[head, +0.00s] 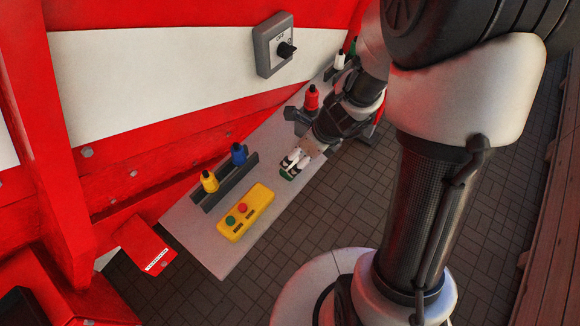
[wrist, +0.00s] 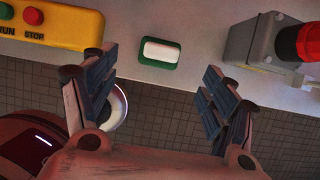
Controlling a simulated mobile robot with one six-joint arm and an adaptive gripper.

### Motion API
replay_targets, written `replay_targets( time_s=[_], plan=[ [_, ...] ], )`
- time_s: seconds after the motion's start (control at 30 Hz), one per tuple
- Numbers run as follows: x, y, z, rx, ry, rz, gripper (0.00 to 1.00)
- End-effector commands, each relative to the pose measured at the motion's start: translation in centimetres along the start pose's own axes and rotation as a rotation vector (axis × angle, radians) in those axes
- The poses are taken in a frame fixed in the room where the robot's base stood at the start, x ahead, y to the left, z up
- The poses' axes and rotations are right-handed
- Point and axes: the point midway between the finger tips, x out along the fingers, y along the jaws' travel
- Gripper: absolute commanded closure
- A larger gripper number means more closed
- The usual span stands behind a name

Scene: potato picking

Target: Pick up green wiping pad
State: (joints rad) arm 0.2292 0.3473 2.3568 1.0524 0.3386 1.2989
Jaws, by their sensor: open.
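The green wiping pad (wrist: 143,60) has a white top and lies flat on the pale grey shelf, upper middle of the wrist view. In the head view a little of its green edge (head: 287,177) shows by my fingertips, the rest mostly hidden. My gripper (wrist: 160,82) is open and empty, its two dark fingers set wide apart. It also shows in the head view (head: 297,160), reaching down over the shelf. In the wrist view the pad lies beyond the fingertips, between their lines. I cannot tell the height gap.
The pale shelf (head: 213,252) runs along a red and white machine. A yellow button box (head: 245,212) stands left of the pad; a grey box with a red knob (wrist: 300,42) stands right. Yellow (head: 209,182) and blue (head: 238,154) bottles sit in a rack. Paved floor lies in front.

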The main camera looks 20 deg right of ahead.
Motion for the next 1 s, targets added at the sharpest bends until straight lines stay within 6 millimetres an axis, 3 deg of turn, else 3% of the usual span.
replay_targets(
  time_s=[0.03,0.1,0.47,0.73,1.0],
  plan=[
    [1.6,0.1,-0.2,-0.001,0.001,0.002,0.22],
    [2.8,0.1,-0.2,-0.002,0.001,0.003,0.22],
    [5.1,0.0,-0.1,-0.001,0.000,0.001,0.22],
    [9.1,-0.1,-0.3,-0.003,0.000,0.002,0.22],
    [9.3,-0.2,-0.1,-0.002,-0.001,0.000,0.22]
  ],
)
